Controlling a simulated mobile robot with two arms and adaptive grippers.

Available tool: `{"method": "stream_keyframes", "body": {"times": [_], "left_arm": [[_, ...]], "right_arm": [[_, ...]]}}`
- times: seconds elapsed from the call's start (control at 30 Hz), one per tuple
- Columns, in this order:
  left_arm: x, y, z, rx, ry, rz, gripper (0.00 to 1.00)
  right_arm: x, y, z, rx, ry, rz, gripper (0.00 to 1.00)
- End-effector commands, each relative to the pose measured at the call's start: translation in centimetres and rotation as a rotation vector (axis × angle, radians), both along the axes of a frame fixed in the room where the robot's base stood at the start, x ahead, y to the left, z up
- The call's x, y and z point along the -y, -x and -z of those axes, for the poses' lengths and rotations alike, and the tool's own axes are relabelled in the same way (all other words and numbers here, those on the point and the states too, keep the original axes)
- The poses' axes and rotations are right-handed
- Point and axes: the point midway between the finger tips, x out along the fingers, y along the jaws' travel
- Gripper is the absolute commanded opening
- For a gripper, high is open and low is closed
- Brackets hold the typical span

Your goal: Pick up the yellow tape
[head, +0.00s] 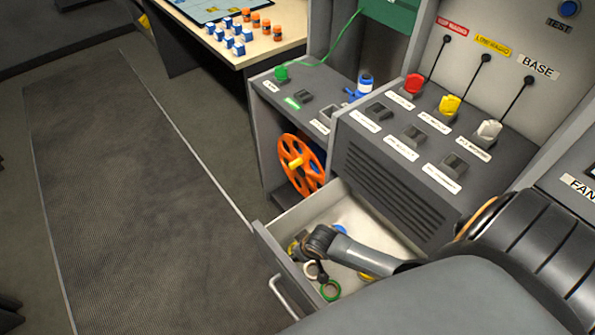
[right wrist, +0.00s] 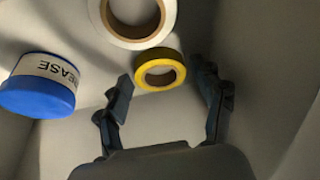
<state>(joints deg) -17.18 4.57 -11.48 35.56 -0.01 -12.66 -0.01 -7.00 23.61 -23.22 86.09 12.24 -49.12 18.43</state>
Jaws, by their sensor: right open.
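The yellow tape (right wrist: 141,66) is a small ring with a brown core in the right wrist view. It lies on the drawer floor just beyond and between the two fingers of my right gripper (right wrist: 165,88). The fingers are open, dark and spread apart, with nothing held between them. In the head view my right arm reaches into the open drawer (head: 277,256), its wrist bent down. The arm and wrist hide part of the drawer's contents. A yellow bit shows beside the forearm, but I cannot tell whether it is the tape. My left gripper is not in view.
A larger white tape roll (right wrist: 103,20) lies against the yellow tape's far side. A blue-lidded grease tub (right wrist: 38,88) is to the left. A green ring (head: 330,290) lies near the drawer front. Drawer walls surround the gripper. An orange reel (head: 291,150) stands behind the drawer.

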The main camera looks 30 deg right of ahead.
Motion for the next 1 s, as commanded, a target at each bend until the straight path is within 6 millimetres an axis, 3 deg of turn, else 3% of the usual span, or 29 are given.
{"method": "stream_keyframes", "body": {"times": [0.13, 0.33, 0.37, 0.77, 1.0], "left_arm": [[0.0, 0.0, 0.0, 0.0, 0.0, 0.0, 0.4], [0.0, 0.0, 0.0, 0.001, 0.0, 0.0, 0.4], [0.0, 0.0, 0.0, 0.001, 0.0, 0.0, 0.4], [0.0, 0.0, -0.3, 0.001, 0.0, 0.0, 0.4], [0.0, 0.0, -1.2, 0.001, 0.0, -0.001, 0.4]], "right_arm": [[0.0, 0.0, 0.0, 0.0, -0.001, 0.0, 0.68], [0.0, 0.0, 0.0, 0.0, -0.001, 0.0, 0.29], [0.0, 0.0, 0.0, 0.0, -0.001, 0.0, 0.27], [0.0, 0.0, -0.8, 0.001, -0.001, 0.0, 0.27], [0.0, -0.1, -4.7, 0.004, 0.0, -0.001, 0.27]]}}
